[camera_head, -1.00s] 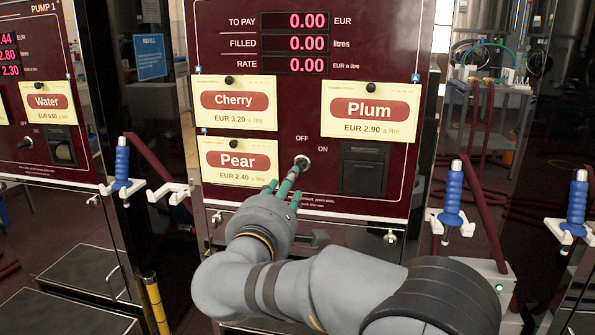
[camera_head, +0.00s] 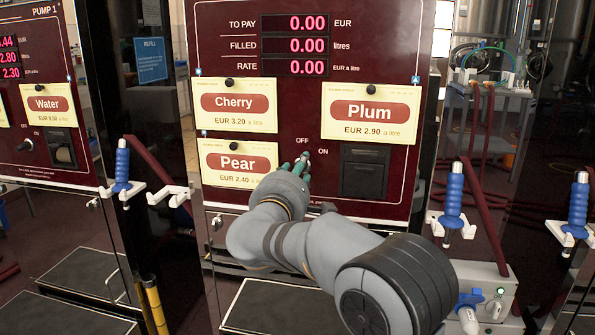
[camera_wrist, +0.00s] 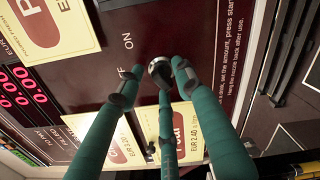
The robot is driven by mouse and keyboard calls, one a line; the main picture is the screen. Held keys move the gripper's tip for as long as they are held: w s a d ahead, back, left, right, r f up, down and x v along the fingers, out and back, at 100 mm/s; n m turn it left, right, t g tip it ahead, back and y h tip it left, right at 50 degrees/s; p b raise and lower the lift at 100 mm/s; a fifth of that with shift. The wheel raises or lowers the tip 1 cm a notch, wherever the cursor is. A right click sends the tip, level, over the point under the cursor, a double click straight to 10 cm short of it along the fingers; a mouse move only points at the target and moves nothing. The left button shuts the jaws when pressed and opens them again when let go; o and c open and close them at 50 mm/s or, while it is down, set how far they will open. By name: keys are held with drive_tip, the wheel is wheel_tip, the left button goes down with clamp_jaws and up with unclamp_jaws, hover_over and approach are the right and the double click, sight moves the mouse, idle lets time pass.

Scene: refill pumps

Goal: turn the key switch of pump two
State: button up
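The key switch (camera_head: 306,156) of the middle pump is a small metal knob on the dark red panel, between the OFF and ON labels and the Pear card. Its position is too small and covered to tell. My gripper (camera_head: 300,166) has green fingers and is right in front of the switch, partly covering it. In the wrist view, the switch (camera_wrist: 160,71) lies between the spread fingertips (camera_wrist: 155,78). The fingers look open, with a gap on the left side. Whether the right finger touches the knob cannot be told.
A black slot unit (camera_head: 364,172) sits right of the switch. The Pear card (camera_head: 238,163) is close to the left and the Plum card (camera_head: 370,113) above right. Blue-handled nozzles (camera_head: 453,195) hang at the right. Pump 1 (camera_head: 40,100) stands at the left.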

drive_tip(key=shift+c, duration=0.5)
drive_tip(key=c, duration=0.7)
clamp_jaws()
drive_tip(key=shift+f+b, duration=0.1)
drive_tip(key=shift+b, duration=0.25)
drive_tip(key=shift+m+b, duration=0.4)
drive_tip(key=shift+b, duration=0.3)
drive_tip(key=o, duration=0.8)
unclamp_jaws()
